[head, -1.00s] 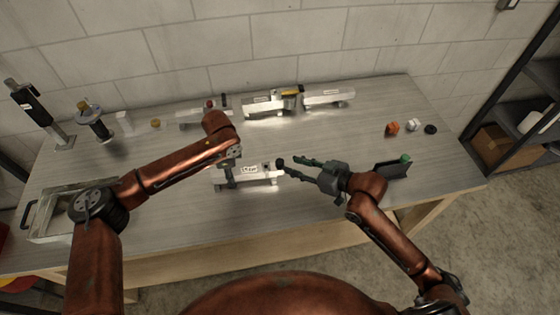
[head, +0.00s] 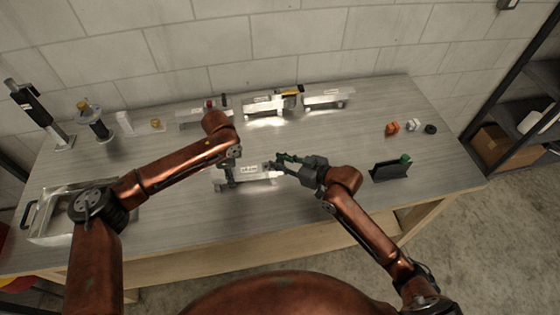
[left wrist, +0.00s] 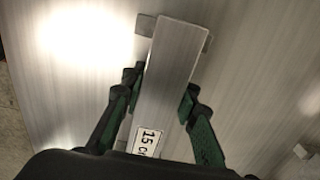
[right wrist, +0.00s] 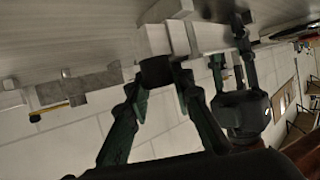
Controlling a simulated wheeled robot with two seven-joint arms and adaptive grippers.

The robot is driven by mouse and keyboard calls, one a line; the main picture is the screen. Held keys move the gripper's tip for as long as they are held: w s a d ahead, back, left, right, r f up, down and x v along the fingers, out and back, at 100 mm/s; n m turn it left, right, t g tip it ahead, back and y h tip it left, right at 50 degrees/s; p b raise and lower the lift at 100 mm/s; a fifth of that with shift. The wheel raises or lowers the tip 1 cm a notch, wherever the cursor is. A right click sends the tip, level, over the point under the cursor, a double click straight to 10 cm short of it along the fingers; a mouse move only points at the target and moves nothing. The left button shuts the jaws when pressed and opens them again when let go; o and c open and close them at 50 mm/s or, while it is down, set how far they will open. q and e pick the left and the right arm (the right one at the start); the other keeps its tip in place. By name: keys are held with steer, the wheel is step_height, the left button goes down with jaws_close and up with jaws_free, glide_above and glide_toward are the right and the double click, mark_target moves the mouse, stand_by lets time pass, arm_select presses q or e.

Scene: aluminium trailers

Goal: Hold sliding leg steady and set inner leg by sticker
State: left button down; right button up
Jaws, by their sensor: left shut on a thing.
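An aluminium sliding leg (head: 243,183) lies on the bench in front of me, with a white sticker (left wrist: 147,141) whose visible text starts "15 c". My left gripper (head: 230,178) is shut on the leg's body; the left wrist view shows one finger on each side of it. The inner leg (right wrist: 180,38) comes out of the right end and carries a dark end cap (right wrist: 157,72). My right gripper (head: 279,162) is at that end, its two fingertips on either side of the cap. I see no clear grip, and the head view hides the cap behind the fingers.
More aluminium assemblies (head: 326,96) stand along the back. A dark holder (head: 388,170) with a green piece is at right, beyond it small orange, white and black parts (head: 413,125). A metal tray (head: 60,237) is at left. The bench front is clear.

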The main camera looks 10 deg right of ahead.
jaws_close()
steer(key=d, duration=0.5)
steer(key=shift+s+d, duration=0.1)
steer(key=shift+s, duration=0.05)
steer(key=shift+o, duration=1.9)
jaws_free()
